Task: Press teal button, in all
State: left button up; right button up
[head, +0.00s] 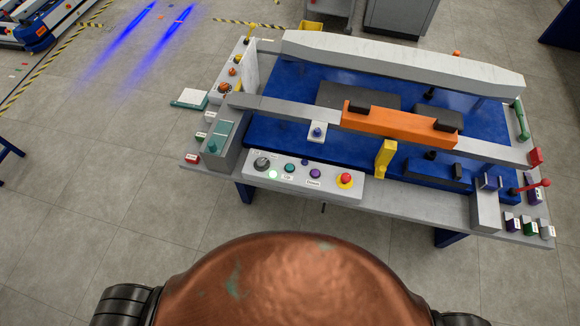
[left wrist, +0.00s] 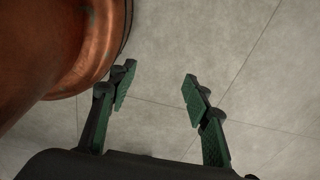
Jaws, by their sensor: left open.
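A teal button (head: 290,167) sits on the light grey control panel (head: 330,188) along the near edge of the blue-topped lift cart station. Left of it on the panel are a dark knob (head: 262,162) and a lit pale green spot (head: 273,174). To its right are a purple button (head: 315,173) and a red mushroom button (head: 345,179) on yellow. My left gripper (left wrist: 159,76) shows only in the left wrist view, open and empty above bare floor, beside my copper-coloured body. My right gripper is in neither view.
An orange block (head: 398,125) lies across the station on a grey bar. A yellow upright piece (head: 385,157) stands right of the panel. A teal-topped box (head: 217,138) stands at the left. Several small labelled switches line the right corner. Floor in front is clear.

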pick_arm(q)
grip_shut()
dwell(0.3)
dwell(1.2)
